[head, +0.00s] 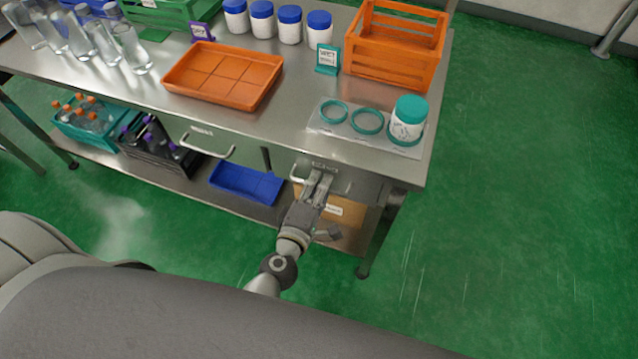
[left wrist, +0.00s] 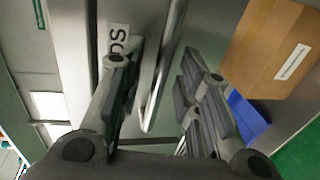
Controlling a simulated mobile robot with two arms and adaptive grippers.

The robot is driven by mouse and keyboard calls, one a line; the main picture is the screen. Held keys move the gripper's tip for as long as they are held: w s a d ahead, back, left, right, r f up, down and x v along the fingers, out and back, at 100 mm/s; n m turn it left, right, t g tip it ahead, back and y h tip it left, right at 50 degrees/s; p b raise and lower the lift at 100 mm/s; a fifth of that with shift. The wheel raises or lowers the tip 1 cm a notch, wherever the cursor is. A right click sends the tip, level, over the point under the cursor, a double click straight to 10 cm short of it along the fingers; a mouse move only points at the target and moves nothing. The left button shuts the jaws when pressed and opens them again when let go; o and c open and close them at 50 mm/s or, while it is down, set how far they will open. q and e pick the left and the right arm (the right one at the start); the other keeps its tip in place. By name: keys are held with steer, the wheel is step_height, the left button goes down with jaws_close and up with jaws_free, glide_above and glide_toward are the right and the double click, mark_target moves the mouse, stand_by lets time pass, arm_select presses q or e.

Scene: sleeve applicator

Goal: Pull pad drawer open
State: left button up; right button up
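The pad drawer (head: 345,182) is the right-hand drawer under the steel table and appears shut. Its metal handle (head: 297,172) is partly hidden by my left gripper (head: 320,178). In the left wrist view, the handle bar (left wrist: 157,85) runs between the two fingers of my left gripper (left wrist: 160,95). The fingers are apart, with gaps visible beside the bar, so it is not clamped. A label (left wrist: 117,42) on the drawer front is partly covered by a finger. My right gripper is not in view.
Another drawer handle (head: 208,146) is to the left. On the tabletop are an orange tray (head: 185,88), an orange crate (head: 393,68) and a teal-lidded jar (head: 408,118). A blue bin (head: 240,184) and a cardboard box (head: 345,211) sit on the lower shelf. The floor to the right is clear.

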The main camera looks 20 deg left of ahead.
arm_select(q)
steer(key=shift+w, duration=0.2)
jaws_close()
stand_by(0.4)
